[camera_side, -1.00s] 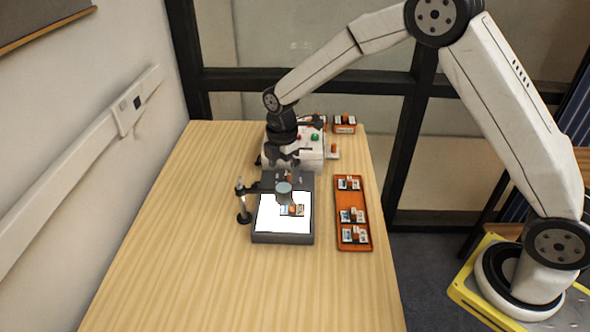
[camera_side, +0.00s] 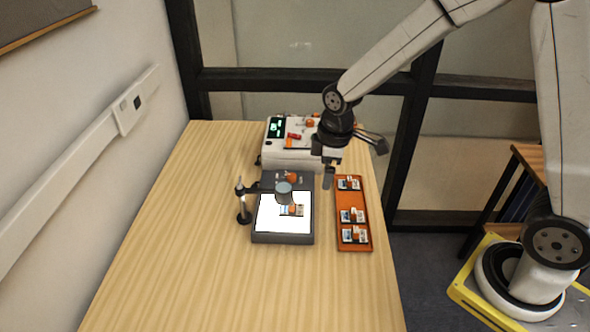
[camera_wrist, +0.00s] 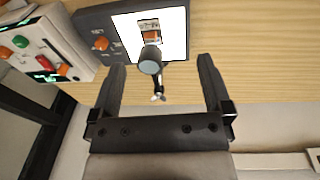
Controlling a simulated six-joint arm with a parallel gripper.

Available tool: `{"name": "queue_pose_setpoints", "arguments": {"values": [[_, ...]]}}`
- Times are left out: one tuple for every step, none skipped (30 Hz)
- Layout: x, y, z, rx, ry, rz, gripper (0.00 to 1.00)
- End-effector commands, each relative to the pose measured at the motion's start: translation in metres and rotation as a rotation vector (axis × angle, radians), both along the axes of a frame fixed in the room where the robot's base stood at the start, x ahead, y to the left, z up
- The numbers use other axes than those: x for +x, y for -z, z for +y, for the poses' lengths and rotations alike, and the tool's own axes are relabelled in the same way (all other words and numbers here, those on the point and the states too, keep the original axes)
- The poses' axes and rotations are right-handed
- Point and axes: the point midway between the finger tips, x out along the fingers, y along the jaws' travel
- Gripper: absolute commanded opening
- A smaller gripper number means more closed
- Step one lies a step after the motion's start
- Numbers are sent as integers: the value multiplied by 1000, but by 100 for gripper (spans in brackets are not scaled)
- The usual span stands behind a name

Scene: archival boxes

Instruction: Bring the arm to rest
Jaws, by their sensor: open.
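My gripper (camera_side: 329,172) hangs above the table between the light box and the orange tray, near the right front corner of the white machine. In the wrist view my gripper (camera_wrist: 163,80) has its two dark fingers wide apart with nothing held between them. The light box (camera_side: 262,238) has a lit white top with a small card with an orange part (camera_side: 291,210) on it. A round lens on a stand (camera_side: 284,187) reaches over the light box.
The white machine (camera_side: 290,158) with coloured buttons stands at the back of the wooden table (camera_side: 190,260). An orange tray (camera_side: 352,197) at the right holds several small cards. The left and front of the table are clear. A wall (camera_side: 60,170) runs along the left.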

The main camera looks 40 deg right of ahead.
Motion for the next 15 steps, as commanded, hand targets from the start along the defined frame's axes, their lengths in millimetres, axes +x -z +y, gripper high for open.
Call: {"name": "queue_pose_setpoints", "arguments": {"values": [[-13, -3, -4, 9, 73, -12, 100], [-19, -4, -5, 15, 118, -18, 100], [-29, -5, -7, 24, 180, -27, 100], [-36, -6, -9, 31, 225, -32, 100], [-43, -6, -11, 37, 272, -41, 100], [-52, -7, -13, 47, 333, -49, 100], [-59, -7, -14, 55, 379, -55, 100], [-66, -7, -16, 62, 421, -61, 100], [-75, -7, -17, 72, 476, -68, 100], [-81, -7, -18, 79, 515, -74, 100], [-86, -7, -19, 86, 550, -79, 100], [-93, -7, -20, 95, 594, -86, 100], [-98, -6, -21, 101, 623, -87, 100], [-102, -6, -21, 106, 649, -92, 100], [-106, -6, -22, 112, 678, -96, 100]]}}
